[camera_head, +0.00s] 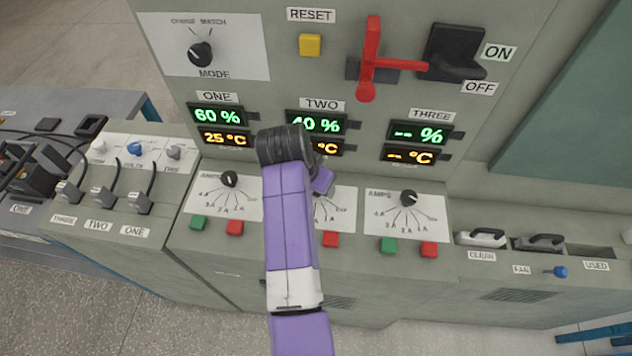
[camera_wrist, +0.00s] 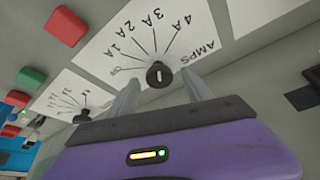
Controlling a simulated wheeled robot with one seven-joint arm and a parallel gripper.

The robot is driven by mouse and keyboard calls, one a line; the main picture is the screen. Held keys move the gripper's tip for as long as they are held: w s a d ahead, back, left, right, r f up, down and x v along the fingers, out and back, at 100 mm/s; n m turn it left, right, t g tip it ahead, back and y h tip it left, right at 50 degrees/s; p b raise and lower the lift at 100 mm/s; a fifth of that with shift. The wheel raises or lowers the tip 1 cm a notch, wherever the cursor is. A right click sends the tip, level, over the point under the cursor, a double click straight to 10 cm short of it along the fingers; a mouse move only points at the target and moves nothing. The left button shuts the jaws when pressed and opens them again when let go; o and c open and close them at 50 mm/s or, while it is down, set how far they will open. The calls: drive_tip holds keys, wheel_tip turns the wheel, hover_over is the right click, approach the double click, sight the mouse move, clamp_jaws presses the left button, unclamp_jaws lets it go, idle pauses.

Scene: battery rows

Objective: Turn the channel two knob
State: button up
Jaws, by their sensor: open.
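The channel two knob (camera_wrist: 158,77) is a small black dial with a white mark, at the edge of its white AMPS scale plate (camera_wrist: 128,48). In the head view my arm hides this knob, and only the right part of its plate (camera_head: 345,205) shows. My gripper (camera_wrist: 160,85) is open, with one finger on each side of the knob in the wrist view. I cannot tell whether the fingertips reach past it or touch it. In the head view the fingers are hidden behind my purple arm.
The channel one knob (camera_head: 228,179) and channel three knob (camera_head: 408,198) stand on either side. Red button two (camera_head: 330,239) is close by. Above are the displays, a red lever (camera_head: 370,60) and a black ON/OFF switch (camera_head: 455,55). Three cable plugs (camera_head: 100,197) sit at left.

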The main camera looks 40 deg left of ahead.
drive_tip(key=shift+w+f, duration=0.1)
drive_tip(key=shift+f, duration=0.1)
drive_tip(key=shift+c, duration=0.2)
clamp_jaws()
